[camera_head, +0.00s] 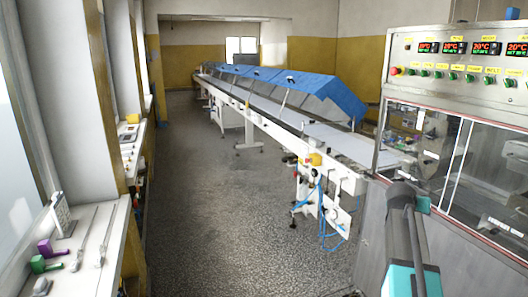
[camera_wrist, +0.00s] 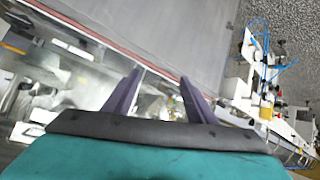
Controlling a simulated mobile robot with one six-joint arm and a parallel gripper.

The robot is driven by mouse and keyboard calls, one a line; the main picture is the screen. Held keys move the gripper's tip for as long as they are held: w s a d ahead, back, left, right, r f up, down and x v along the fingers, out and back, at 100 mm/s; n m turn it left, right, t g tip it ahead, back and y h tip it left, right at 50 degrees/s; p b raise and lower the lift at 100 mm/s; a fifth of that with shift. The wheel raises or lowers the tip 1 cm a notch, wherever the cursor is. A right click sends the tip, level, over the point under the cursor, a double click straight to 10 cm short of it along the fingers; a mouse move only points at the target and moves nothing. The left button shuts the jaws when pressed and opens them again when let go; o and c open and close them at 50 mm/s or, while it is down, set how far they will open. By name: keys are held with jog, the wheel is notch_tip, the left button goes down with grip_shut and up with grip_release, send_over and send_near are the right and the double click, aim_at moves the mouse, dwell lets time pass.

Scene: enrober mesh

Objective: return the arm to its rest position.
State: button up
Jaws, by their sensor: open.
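My gripper shows in the wrist view (camera_wrist: 155,88), with its two dark purple fingers spread apart and nothing between them. Behind the fingers are blurred metal parts of the machine and a grey panel. In the head view my arm, dark grey and teal, rises at the lower right in front of the enrober machine (camera_head: 375,235). The fingertips cannot be made out in the head view.
The control panel (camera_head: 460,60) with red temperature displays tops the machine at right, above clear windows (camera_head: 450,160). A long conveyor (camera_head: 270,115) with blue covers runs back. A sill (camera_head: 85,240) at left holds small tools. The speckled floor (camera_head: 215,200) between is clear.

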jog(key=s+a+f+n+g+y, duration=0.1)
jog(key=a+f, duration=0.5)
jog(key=f, duration=0.5)
jog(key=s+a+f+n+g+y, duration=0.15)
jog(key=a+f, duration=0.45)
jog(key=f, duration=0.6)
jog(key=s+a+f+n+g+y, duration=0.1)
jog(key=s+a+f, duration=0.4)
jog(key=f, duration=0.4)
jog(key=s+a+f+n+g+y, duration=0.1)
jog(key=s+a+f, duration=0.2)
jog(key=a+f, duration=0.5)
jog(key=s+a+f+n+g+y, duration=0.1)
jog(key=s+a+f, duration=0.2)
jog(key=s+f, duration=0.25)
jog(key=s+a+f+g, duration=0.2)
jog(key=s+a+f, duration=0.1)
jog(key=s+f, duration=0.3)
jog(key=s+a+f+n+g+y, duration=0.1)
jog(key=s+a+f, duration=0.3)
jog(key=s, duration=0.3)
jog(key=s+a+f+g+y, duration=0.1)
jog(key=s+a+g, duration=0.1)
jog(key=s, duration=0.7)
jog(key=s+a+f+n+g+y, duration=0.1)
jog(key=s+a, duration=0.3)
jog(key=s, duration=0.5)
jog(key=shift+a+f+g, duration=0.15)
jog(key=shift+g, duration=0.3)
